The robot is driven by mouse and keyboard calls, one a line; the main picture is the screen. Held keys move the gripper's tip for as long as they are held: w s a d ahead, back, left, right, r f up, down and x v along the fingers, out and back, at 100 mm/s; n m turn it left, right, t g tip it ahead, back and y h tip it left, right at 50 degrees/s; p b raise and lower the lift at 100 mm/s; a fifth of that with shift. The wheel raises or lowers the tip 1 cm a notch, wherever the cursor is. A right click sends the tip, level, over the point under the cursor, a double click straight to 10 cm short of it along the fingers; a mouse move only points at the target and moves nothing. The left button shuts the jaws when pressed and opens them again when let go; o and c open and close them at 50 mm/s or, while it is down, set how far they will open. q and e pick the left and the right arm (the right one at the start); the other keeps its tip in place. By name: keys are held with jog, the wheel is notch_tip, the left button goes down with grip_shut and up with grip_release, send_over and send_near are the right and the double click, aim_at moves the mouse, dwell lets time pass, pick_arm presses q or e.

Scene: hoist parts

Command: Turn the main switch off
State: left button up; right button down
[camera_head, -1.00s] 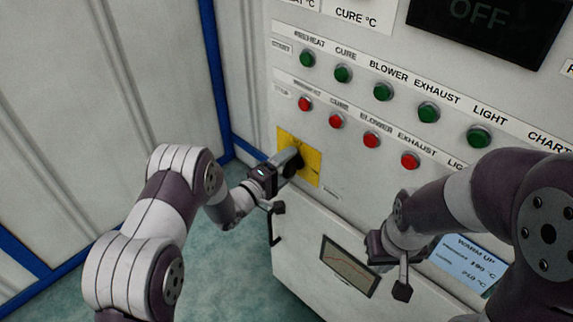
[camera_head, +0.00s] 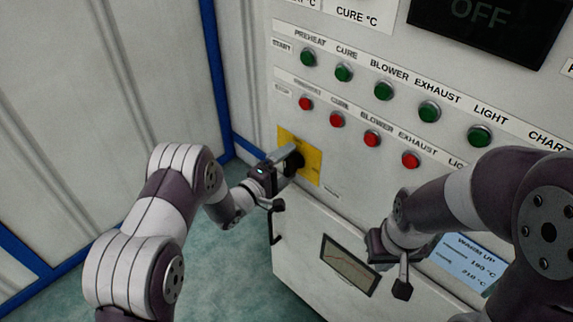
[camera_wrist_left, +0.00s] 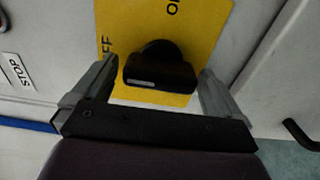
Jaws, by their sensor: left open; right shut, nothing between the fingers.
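The main switch is a black knob (camera_head: 294,166) on a yellow plate (camera_head: 314,163) at the lower left of the panel. My left gripper (camera_head: 288,160) is at the knob. In the left wrist view, my left gripper (camera_wrist_left: 158,72) is open, with one finger on each side of the black knob (camera_wrist_left: 160,72) and small gaps visible. The knob's grip lies nearly crosswise there, with a pale mark on its left part. The plate's lettering is partly hidden or cut off; "FF" shows at its left. My right gripper (camera_head: 402,288) is shut and empty, before the lower panel.
Green buttons (camera_head: 383,91) and red buttons (camera_head: 372,138) run in rows above the switch. A chart window (camera_head: 350,266) and a lit display (camera_head: 468,262) are lower down. A black handle (camera_head: 272,228) is below the left gripper. A ribbed wall (camera_head: 120,80) stands left.

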pick_arm(q)
jog(key=b+v, duration=0.1)
jog(key=v, duration=1.1)
jog(key=shift+s+a, duration=0.25)
notch_tip(320, 180, down, 8)
jog(key=a+m+g+y, duration=0.2)
jog(key=a+m+y, duration=0.1)
jog(key=y, duration=0.1)
jog(key=s+a+f+m+g+y, duration=0.2)
jog(key=s+a+m+g+y, duration=0.2)
jog(key=s+a+g+y, duration=0.3)
jog(key=s+r+m+g+y+p, duration=0.1)
jog(key=s+r+m+g, duration=0.1)
jog(key=s+r, duration=1)
jog(key=shift+s+d+r+m+g, duration=0.4)
jog(key=shift+r, duration=0.8)
